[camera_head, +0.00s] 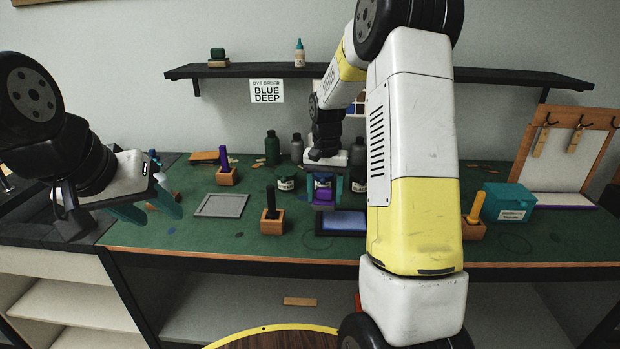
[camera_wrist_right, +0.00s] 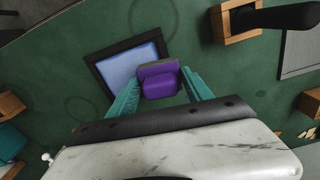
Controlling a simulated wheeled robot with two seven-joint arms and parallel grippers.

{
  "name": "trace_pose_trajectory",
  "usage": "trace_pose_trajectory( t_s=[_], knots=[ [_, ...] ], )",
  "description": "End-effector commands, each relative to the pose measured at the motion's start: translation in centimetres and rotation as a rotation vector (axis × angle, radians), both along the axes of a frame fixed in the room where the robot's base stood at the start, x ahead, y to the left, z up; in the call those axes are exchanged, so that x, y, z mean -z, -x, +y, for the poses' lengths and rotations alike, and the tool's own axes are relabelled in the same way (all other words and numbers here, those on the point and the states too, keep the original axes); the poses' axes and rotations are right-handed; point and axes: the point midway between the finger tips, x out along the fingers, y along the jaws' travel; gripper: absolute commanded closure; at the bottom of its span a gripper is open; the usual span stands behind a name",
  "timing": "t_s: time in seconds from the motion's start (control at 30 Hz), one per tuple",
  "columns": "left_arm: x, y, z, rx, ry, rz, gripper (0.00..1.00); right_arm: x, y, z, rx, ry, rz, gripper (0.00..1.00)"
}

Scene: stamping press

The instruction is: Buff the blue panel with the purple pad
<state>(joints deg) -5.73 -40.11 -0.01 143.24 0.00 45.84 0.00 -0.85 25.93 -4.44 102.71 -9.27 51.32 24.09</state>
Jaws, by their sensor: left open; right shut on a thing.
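The blue panel (camera_head: 345,222) lies in a dark frame on the green worktop, below my right gripper in the head view. It also shows in the right wrist view (camera_wrist_right: 122,68). My right gripper (camera_head: 323,193) is shut on the purple pad (camera_wrist_right: 158,80), which also shows between the teal fingers in the head view (camera_head: 323,192). In the wrist view the pad overlaps one corner of the panel's frame. I cannot tell whether it touches. My left gripper (camera_head: 148,208) is open and empty over the worktop's left end, away from the panel.
A black-handled tool in a wooden block (camera_head: 271,222) and a grey tray (camera_head: 221,206) stand left of the panel. Dark bottles (camera_head: 272,148) and a jar (camera_head: 286,180) stand behind. A teal box (camera_head: 508,203) is at the right. My right arm hides part of the worktop.

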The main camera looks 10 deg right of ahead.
Motion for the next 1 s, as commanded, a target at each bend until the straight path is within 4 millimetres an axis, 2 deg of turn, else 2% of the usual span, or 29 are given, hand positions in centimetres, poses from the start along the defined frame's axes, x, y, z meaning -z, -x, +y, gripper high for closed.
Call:
trace_pose_trajectory(
  t_s=[0.4,1.0],
  knots=[
    [0.0,0.0,0.0,0.000,0.000,0.000,0.55,-3.6,0.6,-0.5,0.000,0.000,-0.002,0.74],
    [0.0,0.0,0.0,0.000,0.000,0.000,0.55,-3.9,0.7,-0.5,0.000,0.000,0.000,0.74]
  ],
)
